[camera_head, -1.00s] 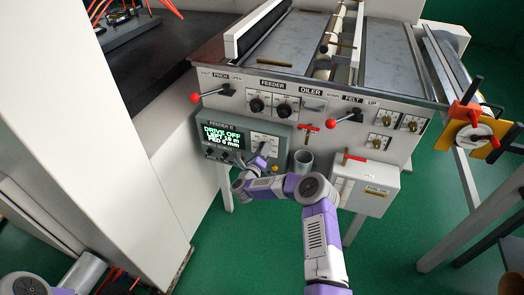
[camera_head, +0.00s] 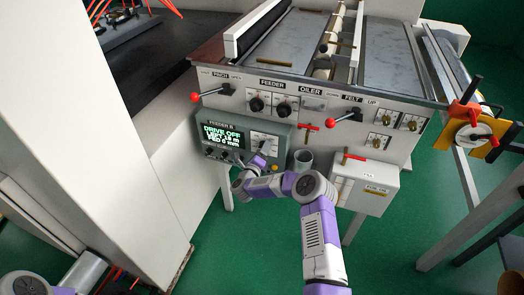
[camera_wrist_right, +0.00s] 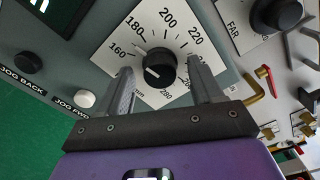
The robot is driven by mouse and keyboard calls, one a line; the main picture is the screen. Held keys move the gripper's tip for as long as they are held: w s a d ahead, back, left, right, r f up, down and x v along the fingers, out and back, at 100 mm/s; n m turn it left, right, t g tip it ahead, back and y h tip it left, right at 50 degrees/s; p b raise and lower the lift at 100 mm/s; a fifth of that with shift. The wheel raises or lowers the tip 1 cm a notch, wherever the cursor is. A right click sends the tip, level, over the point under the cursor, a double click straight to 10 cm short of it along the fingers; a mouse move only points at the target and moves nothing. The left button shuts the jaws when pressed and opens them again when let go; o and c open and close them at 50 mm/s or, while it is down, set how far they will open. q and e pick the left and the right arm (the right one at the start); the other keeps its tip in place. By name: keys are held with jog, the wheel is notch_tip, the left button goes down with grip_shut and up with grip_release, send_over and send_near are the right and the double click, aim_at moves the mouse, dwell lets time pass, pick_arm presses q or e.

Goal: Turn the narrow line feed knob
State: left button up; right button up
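In the right wrist view a round black knob (camera_wrist_right: 160,66) with a white pointer line sits on a white dial plate (camera_wrist_right: 112,47) marked from 160 up past 220. My right gripper (camera_wrist_right: 161,70) is open. Its two grey fingers stand to the left and right of the knob, with visible gaps on both sides. In the head view my right gripper (camera_head: 265,149) is at the right side of the grey feeder console (camera_head: 244,123), partly covering its dial. Only part of my left arm shows at bottom left; its gripper is out of view.
A black jog back button (camera_wrist_right: 29,62) and a white jog fwd button (camera_wrist_right: 85,98) are beside the dial. Another black knob (camera_wrist_right: 278,18), marked FAR, is at upper right. The console's green display (camera_head: 221,134) reads DRIVE OFF.

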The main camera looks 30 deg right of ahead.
jog(key=p+v, duration=0.1)
jog(key=v, duration=0.6)
jog(key=shift+a+p, duration=0.15)
jog(key=shift+p, duration=0.25)
jog(key=shift+s, duration=0.15)
